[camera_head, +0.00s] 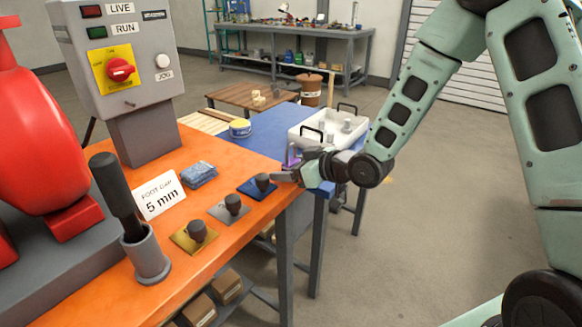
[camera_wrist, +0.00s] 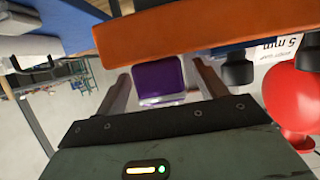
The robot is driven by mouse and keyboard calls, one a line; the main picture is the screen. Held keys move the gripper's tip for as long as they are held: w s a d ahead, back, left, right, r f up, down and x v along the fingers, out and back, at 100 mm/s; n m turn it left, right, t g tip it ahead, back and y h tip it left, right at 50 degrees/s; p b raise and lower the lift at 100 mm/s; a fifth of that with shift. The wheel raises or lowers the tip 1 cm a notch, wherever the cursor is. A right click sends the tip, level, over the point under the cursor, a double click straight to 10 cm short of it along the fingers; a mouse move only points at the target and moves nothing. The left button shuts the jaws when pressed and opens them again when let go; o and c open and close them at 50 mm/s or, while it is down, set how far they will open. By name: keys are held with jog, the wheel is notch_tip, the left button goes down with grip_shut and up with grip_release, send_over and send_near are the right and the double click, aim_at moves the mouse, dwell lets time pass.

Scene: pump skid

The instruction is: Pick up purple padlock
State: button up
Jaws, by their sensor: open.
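The purple padlock (camera_head: 292,154) shows as a small purple patch just behind my gripper, near the corner where the orange table meets the blue bench. My gripper partly hides it there. In the wrist view the padlock (camera_wrist: 158,77) appears in the gap between my two fingers, with clear space on either side. My gripper (camera_wrist: 161,70) is open with nothing clamped; it also shows in the head view (camera_head: 288,176) beside the orange table's far right corner. I cannot tell how far past the fingertips the padlock lies.
The orange table (camera_head: 240,240) carries knobbed plates, including a blue one (camera_head: 258,187) close to my gripper. A white tray (camera_head: 303,135) with dark handles stands on the blue bench (camera_head: 262,133) behind. A red pump (camera_head: 35,140) and grey control box (camera_head: 115,60) stand left. Floor at right is clear.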

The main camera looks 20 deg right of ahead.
jog(key=shift+c, duration=0.3)
jog(key=c, duration=1.2)
jog(key=shift+r+p, duration=0.85)
jog(key=shift+r, duration=4.2)
